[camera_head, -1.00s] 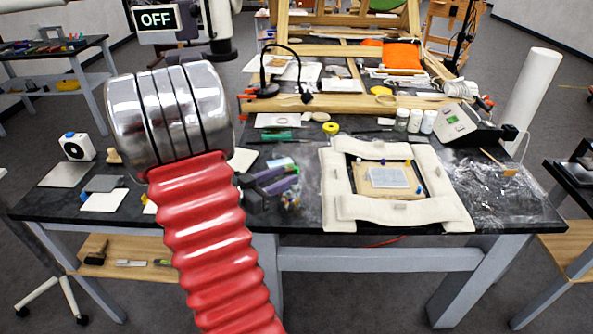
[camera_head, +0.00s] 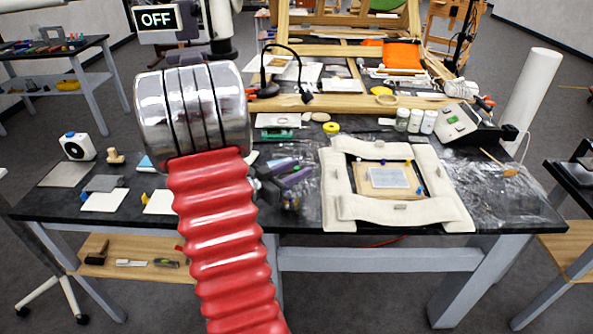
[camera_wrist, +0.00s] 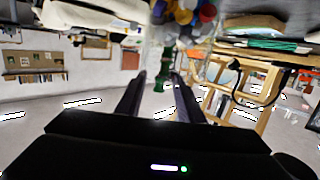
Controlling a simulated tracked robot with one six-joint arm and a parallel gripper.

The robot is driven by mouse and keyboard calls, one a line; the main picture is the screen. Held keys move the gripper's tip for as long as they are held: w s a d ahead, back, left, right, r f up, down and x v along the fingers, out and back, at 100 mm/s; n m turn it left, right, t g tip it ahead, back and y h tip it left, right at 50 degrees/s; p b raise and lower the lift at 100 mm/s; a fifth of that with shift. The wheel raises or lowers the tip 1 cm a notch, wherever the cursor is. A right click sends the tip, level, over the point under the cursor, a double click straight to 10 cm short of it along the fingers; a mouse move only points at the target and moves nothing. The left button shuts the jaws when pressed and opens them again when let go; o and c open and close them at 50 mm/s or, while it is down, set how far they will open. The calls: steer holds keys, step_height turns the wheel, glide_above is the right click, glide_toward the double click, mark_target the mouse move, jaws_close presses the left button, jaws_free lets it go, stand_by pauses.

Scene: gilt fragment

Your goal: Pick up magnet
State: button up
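I cannot pick out with certainty which thing is the magnet. Small blue and yellow pieces (camera_head: 408,162) sit at the corners of the board inside the padded frame. My gripper (camera_head: 299,174) is above the black table, left of that frame, its two fingers apart. In the wrist view my gripper (camera_wrist: 160,80) shows two dark, separated fingers with nothing held between them. Beyond them is a cluster of coloured small pieces (camera_wrist: 185,16), blue, red and grey, seemingly in a clear container. A green piece (camera_wrist: 165,68) shows below it in the picture, between the finger lines.
The padded cream frame (camera_head: 343,205) lies right of my gripper. Jars (camera_head: 415,120), a yellow roll (camera_head: 331,127) and a grey device (camera_head: 462,120) stand behind. White cards (camera_head: 103,200) lie at the left. A lamp (camera_head: 270,75) stands at the back. My red arm hides part of the table.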

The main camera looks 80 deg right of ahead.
steer(key=shift+c, duration=0.4)
jaws_close()
